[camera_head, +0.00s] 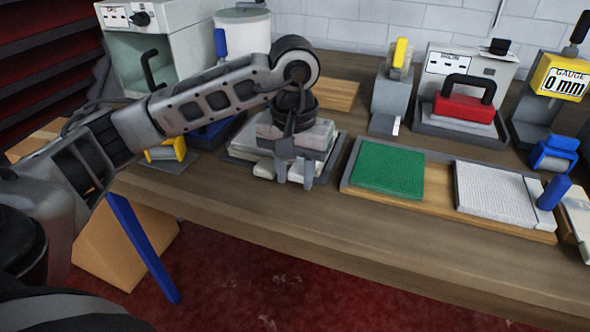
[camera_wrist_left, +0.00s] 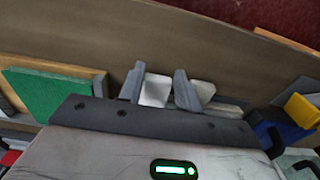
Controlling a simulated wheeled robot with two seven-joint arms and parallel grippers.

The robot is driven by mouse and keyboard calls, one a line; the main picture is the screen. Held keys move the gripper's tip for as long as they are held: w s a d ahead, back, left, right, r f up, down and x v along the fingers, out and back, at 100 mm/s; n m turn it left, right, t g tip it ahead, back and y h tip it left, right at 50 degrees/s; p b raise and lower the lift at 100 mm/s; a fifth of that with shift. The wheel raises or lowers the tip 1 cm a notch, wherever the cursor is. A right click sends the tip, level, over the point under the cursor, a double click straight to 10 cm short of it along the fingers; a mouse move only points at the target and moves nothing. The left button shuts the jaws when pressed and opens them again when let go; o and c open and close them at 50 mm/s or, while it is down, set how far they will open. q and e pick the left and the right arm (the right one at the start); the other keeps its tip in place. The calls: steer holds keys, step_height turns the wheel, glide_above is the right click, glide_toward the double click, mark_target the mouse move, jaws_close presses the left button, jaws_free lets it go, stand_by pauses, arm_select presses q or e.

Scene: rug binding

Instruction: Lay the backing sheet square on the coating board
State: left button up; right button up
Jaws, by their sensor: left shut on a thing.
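My left gripper (camera_head: 294,178) is over a low pile of pale grey-white sheets or slabs (camera_head: 318,135) on a dark grey tray (camera_head: 240,152). Its fingers point down at the pile's front edge. In the left wrist view, the fingers (camera_wrist_left: 160,88) are shut on a small whitish piece (camera_wrist_left: 155,91), which may be an edge or tab of the backing sheet. Most of it is hidden by the gripper. To the right is a wooden board (camera_head: 437,200) with a green mat (camera_head: 389,172) and a white textured mat (camera_head: 497,189). I cannot tell which is the coating board. My right gripper is not in view.
A blue-handled tool (camera_head: 553,192) stands at the white mat's right end. Behind are a red block with a black handle (camera_head: 465,98), a yellow gauge (camera_head: 561,77) and a grey holder (camera_head: 391,95). The table's front strip (camera_head: 350,225) is clear.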

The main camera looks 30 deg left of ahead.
arm_select(q)
steer(key=shift+f+b, duration=0.45)
steer(key=shift+f, duration=0.05)
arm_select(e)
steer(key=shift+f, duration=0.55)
arm_select(q)
steer(key=o, duration=1.1)
steer(key=shift+c, duration=0.2)
step_height(320, 180, up, 16)
steer(key=p, duration=0.3)
steer(key=shift+s, duration=0.25)
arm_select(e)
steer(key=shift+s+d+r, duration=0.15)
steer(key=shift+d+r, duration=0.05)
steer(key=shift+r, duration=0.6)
